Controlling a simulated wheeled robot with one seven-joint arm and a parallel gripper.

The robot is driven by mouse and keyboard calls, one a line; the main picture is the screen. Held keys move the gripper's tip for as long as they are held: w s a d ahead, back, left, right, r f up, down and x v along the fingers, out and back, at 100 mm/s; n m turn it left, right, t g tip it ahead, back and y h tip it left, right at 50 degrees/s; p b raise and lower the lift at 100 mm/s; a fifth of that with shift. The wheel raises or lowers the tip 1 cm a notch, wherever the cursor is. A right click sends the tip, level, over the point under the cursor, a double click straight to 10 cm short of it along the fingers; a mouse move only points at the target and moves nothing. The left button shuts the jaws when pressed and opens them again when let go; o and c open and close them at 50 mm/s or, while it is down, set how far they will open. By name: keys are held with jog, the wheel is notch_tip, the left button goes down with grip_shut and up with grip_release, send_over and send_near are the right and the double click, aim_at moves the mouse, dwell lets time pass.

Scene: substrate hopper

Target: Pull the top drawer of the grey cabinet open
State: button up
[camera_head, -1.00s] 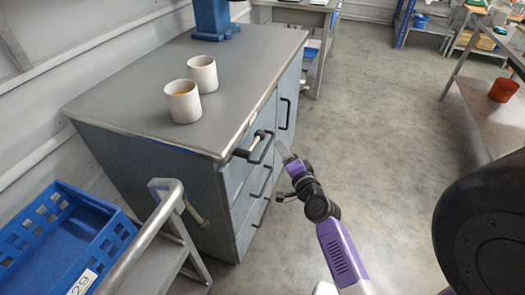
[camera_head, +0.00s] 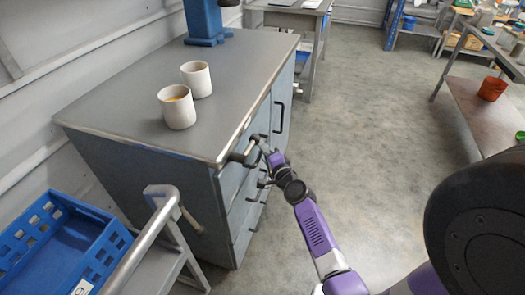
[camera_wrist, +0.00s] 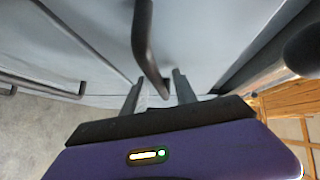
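The grey cabinet (camera_head: 150,165) stands at the left in the head view, with drawers on its right-hand face. The top drawer's dark bar handle (camera_wrist: 143,40) shows large in the wrist view. The top drawer looks shut. My gripper (camera_head: 267,150) is at the top drawer's handle, just below the worktop edge. In the wrist view my gripper's two fingers (camera_wrist: 158,90) are apart, with the end of the handle bar between them. Gaps show beside the bar, so the fingers do not look closed on it. In the head view my arm partly hides the fingertips.
Two white cups (camera_head: 177,107) (camera_head: 196,78) stand on the cabinet top, near a blue column (camera_head: 205,20). A step stool with a metal rail (camera_head: 150,235) and a blue crate (camera_head: 60,245) stand at the front left. Floor (camera_head: 360,120) right of the cabinet is clear.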

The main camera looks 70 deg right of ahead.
grip_shut()
dwell(1.4)
